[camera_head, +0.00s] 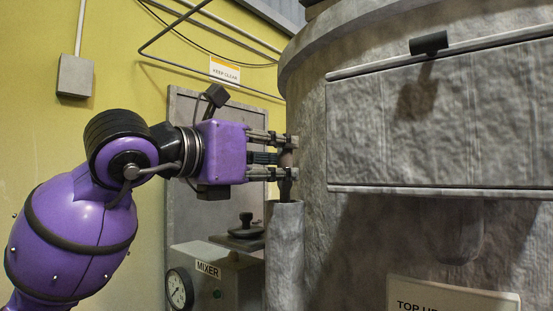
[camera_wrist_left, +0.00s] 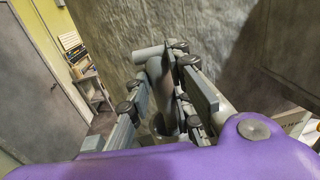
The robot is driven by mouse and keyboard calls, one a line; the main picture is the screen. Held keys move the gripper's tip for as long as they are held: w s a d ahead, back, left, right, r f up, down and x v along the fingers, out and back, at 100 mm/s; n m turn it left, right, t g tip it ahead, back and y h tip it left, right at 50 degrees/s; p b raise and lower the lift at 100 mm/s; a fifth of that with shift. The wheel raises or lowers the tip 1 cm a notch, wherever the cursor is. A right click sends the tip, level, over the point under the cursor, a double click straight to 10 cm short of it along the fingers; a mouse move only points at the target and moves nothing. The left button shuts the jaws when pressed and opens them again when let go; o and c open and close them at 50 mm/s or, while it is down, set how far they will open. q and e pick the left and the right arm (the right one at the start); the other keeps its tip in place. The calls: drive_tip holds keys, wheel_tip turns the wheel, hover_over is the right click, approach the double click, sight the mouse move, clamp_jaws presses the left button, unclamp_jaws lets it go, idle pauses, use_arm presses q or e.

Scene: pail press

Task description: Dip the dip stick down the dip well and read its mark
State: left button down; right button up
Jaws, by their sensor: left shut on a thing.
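The dip well (camera_head: 285,250) is an upright grey pipe beside the large grey vessel; its round mouth (camera_wrist_left: 160,125) shows in the left wrist view. My left gripper (camera_head: 287,158) is just above the well, pointing right, with its fingers shut on the dip stick (camera_head: 286,187). The stick's upper part and grey cross handle (camera_wrist_left: 150,54) show between the fingers in the left wrist view. The stick is roughly upright, and its lower end meets the well's mouth. How far it reaches inside is hidden, and no mark on it can be read. My right gripper is not in view.
The large grey vessel (camera_head: 325,225) stands close to the fingertips, with a long box-like cover (camera_head: 440,120) on its side. Below my left arm are a panel labelled MIXER (camera_head: 208,269), a dial gauge (camera_head: 179,289) and a dark knobbed lid (camera_head: 246,230). Pipes run along the yellow wall.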

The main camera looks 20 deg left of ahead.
use_arm(q)
wheel_tip(320, 180, up, 24)
drive_tip(key=p, duration=0.5)
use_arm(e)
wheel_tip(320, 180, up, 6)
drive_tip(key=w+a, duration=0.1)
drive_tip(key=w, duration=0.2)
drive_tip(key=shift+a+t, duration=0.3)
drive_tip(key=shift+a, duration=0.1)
use_arm(q)
drive_tip(key=shift+f, duration=0.2)
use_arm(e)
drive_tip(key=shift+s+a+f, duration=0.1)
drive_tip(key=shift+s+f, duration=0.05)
